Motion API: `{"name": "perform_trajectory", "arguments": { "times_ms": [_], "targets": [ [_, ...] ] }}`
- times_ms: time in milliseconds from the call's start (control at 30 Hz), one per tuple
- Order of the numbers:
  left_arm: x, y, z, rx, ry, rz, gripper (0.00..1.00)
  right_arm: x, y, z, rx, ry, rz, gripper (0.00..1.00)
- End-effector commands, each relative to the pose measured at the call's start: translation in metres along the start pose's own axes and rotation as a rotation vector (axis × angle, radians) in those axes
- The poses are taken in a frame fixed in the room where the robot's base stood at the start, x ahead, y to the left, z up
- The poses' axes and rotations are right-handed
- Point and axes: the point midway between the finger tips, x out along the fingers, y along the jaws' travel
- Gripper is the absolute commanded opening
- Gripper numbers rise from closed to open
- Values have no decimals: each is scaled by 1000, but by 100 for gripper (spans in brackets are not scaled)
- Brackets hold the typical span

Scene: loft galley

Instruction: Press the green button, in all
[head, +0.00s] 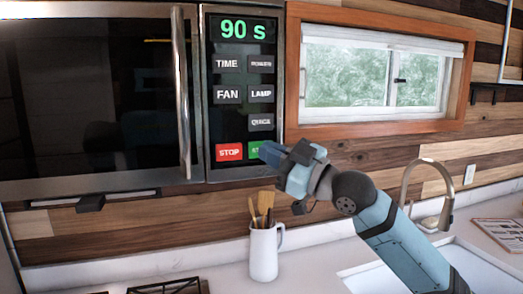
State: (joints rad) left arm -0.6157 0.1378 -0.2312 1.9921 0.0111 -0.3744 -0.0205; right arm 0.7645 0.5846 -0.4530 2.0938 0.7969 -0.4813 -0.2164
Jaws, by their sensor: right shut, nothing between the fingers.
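The microwave (90,110) hangs on the wall at the left, with its door shut. Its control panel (236,120) has a display (244,29) that reads 90 s in green. The green button (254,148) is at the panel's lower right, beside the red STOP button (229,152). My right gripper (270,152) is shut and empty. Its tip covers the right part of the green button in the picture; I cannot tell whether it touches. My left gripper is not in view.
A white pitcher (264,250) with wooden utensils stands on the counter below my right gripper. The microwave's vertical handle (182,90) sticks out left of the panel. A faucet (430,190) and a sink (470,270) are at the right. A window (375,75) is above.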

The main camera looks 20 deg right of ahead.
Motion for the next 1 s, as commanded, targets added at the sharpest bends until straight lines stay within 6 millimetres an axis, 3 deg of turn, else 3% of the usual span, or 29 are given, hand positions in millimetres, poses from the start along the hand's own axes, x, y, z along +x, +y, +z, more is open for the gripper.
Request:
{"name": "perform_trajectory", "arguments": {
  "times_ms": [1000],
  "targets": [
    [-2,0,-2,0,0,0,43,6,4,4,0,0,0,0]
  ]
}}
